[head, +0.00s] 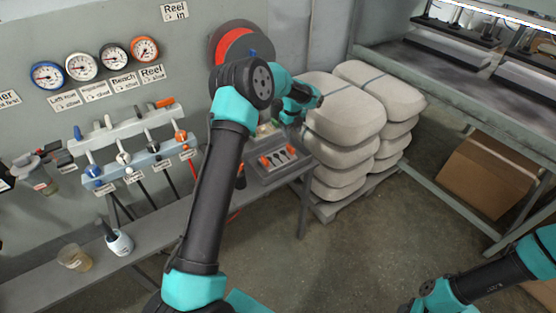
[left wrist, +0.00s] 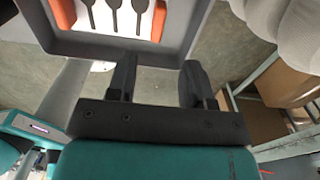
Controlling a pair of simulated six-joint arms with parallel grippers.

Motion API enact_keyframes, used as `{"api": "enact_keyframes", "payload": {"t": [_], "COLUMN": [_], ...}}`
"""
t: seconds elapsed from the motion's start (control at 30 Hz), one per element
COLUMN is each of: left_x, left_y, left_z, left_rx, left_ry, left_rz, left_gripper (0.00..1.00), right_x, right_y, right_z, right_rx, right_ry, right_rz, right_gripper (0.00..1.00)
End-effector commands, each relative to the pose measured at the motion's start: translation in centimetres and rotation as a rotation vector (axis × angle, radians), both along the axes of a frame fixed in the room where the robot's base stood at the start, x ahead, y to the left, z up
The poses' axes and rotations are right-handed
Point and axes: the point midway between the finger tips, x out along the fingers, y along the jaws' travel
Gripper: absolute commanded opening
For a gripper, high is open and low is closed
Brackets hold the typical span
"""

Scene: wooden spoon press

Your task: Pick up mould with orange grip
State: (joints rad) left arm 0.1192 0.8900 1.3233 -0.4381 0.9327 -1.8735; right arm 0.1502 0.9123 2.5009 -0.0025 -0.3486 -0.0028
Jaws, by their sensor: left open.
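The mould (head: 278,158) is a pale plate with dark spoon shapes and an orange grip on each side. It lies in a grey tray (head: 262,179) on the bench. In the left wrist view the mould (left wrist: 101,35) is at the top, partly cut off, with orange grips left (left wrist: 62,13) and right (left wrist: 158,21). My left gripper (left wrist: 157,80) is open and empty, its fingers apart near the tray's edge and not around a grip. In the head view the left gripper (head: 288,117) is small, above the mould, and its fingertips are hard to make out. My right gripper is out of frame.
Stacked pale sacks (head: 341,130) stand close on the right of the tray. A cardboard box (head: 490,175) sits under the right-hand table.

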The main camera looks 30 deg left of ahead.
Motion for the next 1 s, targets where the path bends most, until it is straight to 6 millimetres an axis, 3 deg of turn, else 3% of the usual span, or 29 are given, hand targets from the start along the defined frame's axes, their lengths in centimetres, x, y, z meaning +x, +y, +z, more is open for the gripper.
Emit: {"api": "enact_keyframes", "payload": {"t": [0.23,0.73,1.0], "left_x": [0.0,-0.1,-0.3], "left_y": [0.0,0.0,0.2], "left_z": [-3.9,-4.9,-8.2], "left_rx": [0.0,0.0,-0.001], "left_ry": [0.001,0.001,0.003], "left_rz": [0.0,0.0,0.002], "left_gripper": [0.47,0.47,0.47], "right_x": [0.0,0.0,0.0], "right_y": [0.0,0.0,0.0], "right_z": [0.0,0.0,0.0], "right_rx": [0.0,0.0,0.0], "right_ry": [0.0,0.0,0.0], "right_rz": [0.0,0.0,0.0], "right_gripper": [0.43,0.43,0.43]}}
